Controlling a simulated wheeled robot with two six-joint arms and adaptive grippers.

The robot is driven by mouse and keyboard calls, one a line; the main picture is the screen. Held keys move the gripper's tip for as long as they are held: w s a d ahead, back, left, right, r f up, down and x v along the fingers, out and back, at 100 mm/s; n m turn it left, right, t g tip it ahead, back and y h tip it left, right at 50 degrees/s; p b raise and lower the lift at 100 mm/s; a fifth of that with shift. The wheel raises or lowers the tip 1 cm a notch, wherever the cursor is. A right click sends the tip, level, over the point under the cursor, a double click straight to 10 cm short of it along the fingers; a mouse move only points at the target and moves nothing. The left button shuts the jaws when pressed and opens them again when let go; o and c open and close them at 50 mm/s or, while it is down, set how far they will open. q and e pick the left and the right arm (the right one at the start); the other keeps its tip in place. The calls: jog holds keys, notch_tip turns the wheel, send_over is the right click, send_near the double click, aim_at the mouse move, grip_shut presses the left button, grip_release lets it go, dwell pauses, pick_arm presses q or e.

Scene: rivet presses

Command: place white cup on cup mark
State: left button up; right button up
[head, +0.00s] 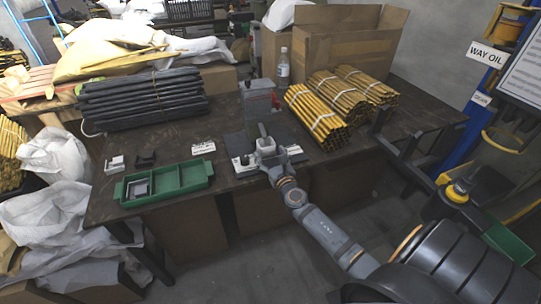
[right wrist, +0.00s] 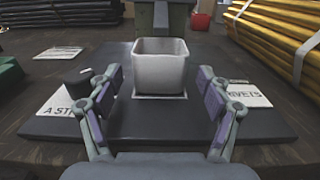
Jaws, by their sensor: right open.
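The white cup (right wrist: 160,70), square and open at the top, stands upright on the dark press base in the right wrist view. A pale square outline, the cup mark (right wrist: 181,97), shows around its foot. In the head view the cup (head: 265,145) is small and partly hidden by my right gripper. My right gripper (right wrist: 160,90) is open, with one finger on each side in front of the cup. Gaps show between the fingers and the cup, so they appear apart from it. My left gripper is not in view.
The grey press (head: 259,100) stands behind the cup. White label plates (right wrist: 248,95) and a black knob (right wrist: 78,82) flank it. A green tray (head: 195,183) lies left, with small grey and black holders behind it. Rod bundles (head: 320,120) lie right.

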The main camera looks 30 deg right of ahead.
aim_at(269, 152)
jog(key=shift+r, duration=0.25)
jog(key=v, duration=0.3)
jog(key=shift+s+f, duration=0.15)
jog(key=shift+f, duration=0.1)
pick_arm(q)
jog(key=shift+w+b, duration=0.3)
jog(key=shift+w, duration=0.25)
pick_arm(e)
jog(key=v, duration=0.8)
jog(key=shift+s+a+r, duration=0.15)
jog(key=shift+s+a, duration=0.05)
jog(key=shift+s, duration=0.1)
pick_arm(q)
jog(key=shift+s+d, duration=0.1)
